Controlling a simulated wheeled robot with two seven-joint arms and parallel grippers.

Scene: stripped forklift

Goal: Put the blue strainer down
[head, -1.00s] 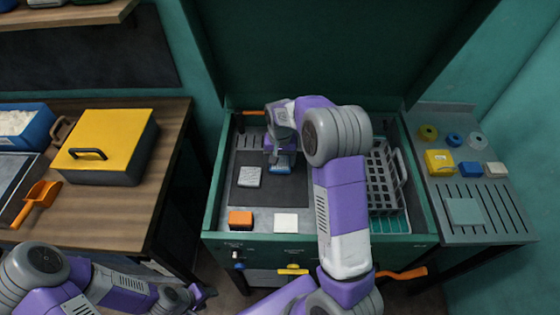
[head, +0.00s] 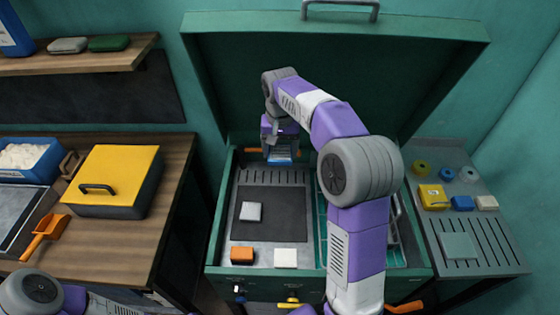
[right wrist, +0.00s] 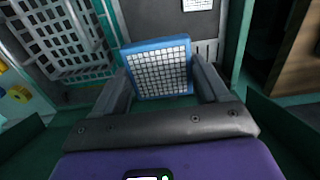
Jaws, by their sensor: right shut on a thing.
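The blue strainer, a blue square frame around a pale grid (right wrist: 160,68), sits between the two fingers of my right gripper (right wrist: 162,85) in the right wrist view. In the head view the right gripper (head: 280,150) points down at the back of the open green bin, with the strainer's blue edge (head: 281,160) just under it. The gripper is shut on the strainer and holds it above the back of the bin. Only part of my left arm shows at the bottom left; its gripper is out of view.
A side shelf (head: 485,250) holds small pieces.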

